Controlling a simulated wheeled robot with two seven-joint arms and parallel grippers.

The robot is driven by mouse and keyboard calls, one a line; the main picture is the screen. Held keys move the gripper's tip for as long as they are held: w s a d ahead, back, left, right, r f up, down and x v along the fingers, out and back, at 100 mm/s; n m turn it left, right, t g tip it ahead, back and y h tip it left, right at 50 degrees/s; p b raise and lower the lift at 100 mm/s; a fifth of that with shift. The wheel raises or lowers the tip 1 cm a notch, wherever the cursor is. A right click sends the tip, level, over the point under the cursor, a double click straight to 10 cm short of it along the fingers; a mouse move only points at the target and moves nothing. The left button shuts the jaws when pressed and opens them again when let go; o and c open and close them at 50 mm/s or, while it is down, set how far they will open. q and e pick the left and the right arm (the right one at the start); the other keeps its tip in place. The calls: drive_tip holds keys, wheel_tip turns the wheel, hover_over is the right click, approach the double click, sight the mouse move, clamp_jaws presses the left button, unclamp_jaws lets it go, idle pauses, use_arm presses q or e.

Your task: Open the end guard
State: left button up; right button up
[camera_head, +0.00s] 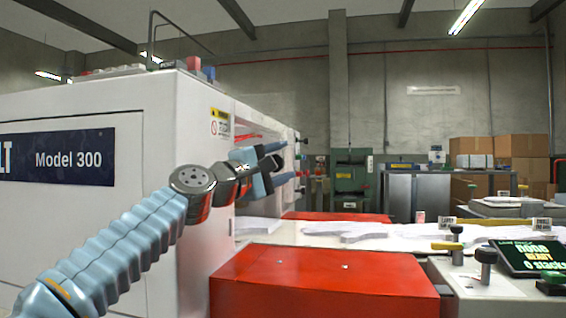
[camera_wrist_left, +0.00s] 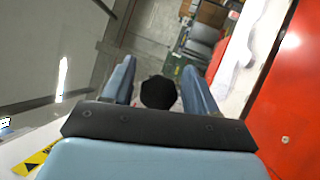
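My left gripper (camera_head: 281,163) is beside the far end of the white machine, its fingers pointing right. In the left wrist view its two blue fingers (camera_wrist_left: 160,85) are spread apart. A black rounded knob (camera_wrist_left: 158,92) shows between them, with gaps on both sides; I cannot tell whether it is touched. The machine's end has a pale upright panel (camera_head: 291,142) with dark knobs (camera_head: 303,140), seemingly the end guard; the gripper partly hides it. I cannot see it standing open. My right gripper is in neither view.
The white Model 300 machine (camera_head: 60,215) fills the left. A red box (camera_head: 322,284) and white glove-like sheets (camera_head: 375,230) lie in front. A control panel with a screen (camera_head: 527,257) stands right. Cartons (camera_head: 522,160) and a green machine (camera_head: 352,176) are behind.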

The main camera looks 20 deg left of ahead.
use_arm(q)
drive_tip(key=shift+o, duration=0.3)
drive_tip(key=shift+d+r, duration=0.1)
drive_tip(key=shift+d, duration=0.05)
drive_tip(key=shift+s, duration=0.15)
drive_tip(key=shift+s, duration=0.25)
drive_tip(key=b+v, duration=0.2)
drive_tip(key=v, duration=1.1)
drive_tip(key=shift+a, duration=0.25)
